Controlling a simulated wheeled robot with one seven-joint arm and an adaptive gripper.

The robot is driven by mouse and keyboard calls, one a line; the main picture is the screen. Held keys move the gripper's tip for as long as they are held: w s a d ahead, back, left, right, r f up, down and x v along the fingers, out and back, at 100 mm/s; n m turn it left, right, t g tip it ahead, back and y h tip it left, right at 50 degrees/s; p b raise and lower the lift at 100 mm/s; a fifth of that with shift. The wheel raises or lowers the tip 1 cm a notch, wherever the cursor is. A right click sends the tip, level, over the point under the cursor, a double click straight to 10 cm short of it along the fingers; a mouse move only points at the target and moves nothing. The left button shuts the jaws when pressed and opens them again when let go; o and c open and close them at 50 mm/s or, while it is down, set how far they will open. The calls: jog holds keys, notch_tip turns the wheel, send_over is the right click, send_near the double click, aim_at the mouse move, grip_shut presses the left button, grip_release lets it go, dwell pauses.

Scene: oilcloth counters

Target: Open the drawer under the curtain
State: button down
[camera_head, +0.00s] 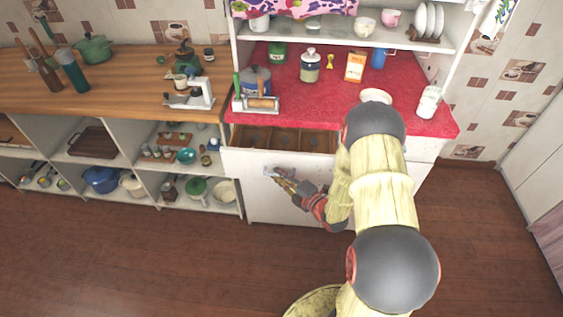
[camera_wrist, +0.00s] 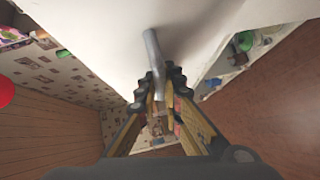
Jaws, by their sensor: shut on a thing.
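The white drawer (camera_head: 258,187) is in the cupboard under the pink patterned curtain (camera_head: 300,8). It stands partly open, and a strip of its brown wooden inside (camera_head: 285,139) shows below the red counter edge. My gripper (camera_head: 280,180) is at the drawer's front, shut on its grey metal handle (camera_head: 269,170). In the wrist view the handle (camera_wrist: 153,50) runs up from between the fingertips of my gripper (camera_wrist: 159,84), against the white drawer front (camera_wrist: 100,25). My arm hides the right part of the drawer.
The red counter (camera_head: 310,105) carries jars, a box and a toaster-like thing near its front edge. A wooden counter (camera_head: 120,85) with open shelves of pots stands to the left. The brown floor (camera_head: 130,255) in front is clear.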

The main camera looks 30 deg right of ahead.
jog(key=s+a, duration=0.6)
jog(key=s, duration=0.3)
jog(key=shift+b, duration=0.3)
jog(key=shift+f, duration=0.1)
jog(key=c, duration=1.9)
grip_release()
jog(key=shift+w, duration=0.1)
jog(key=shift+d, duration=0.1)
jog(key=v, duration=1.2)
